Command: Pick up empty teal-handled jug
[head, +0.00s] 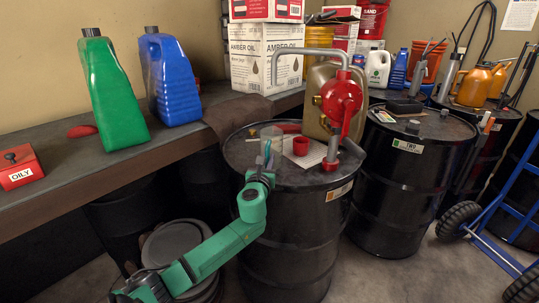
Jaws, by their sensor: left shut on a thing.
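A small clear jug (271,146) stands on the top of the nearest black drum (300,222), at its left side. It looks empty, but it is too small to be sure. My left gripper (268,168) is at the jug's near side and is shut on it. I cannot tell whether the jug's base touches the drum top. My right gripper is not in view.
A tan can (318,82) stands behind. The left bench holds a green bottle (112,100) and a blue bottle (172,82).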

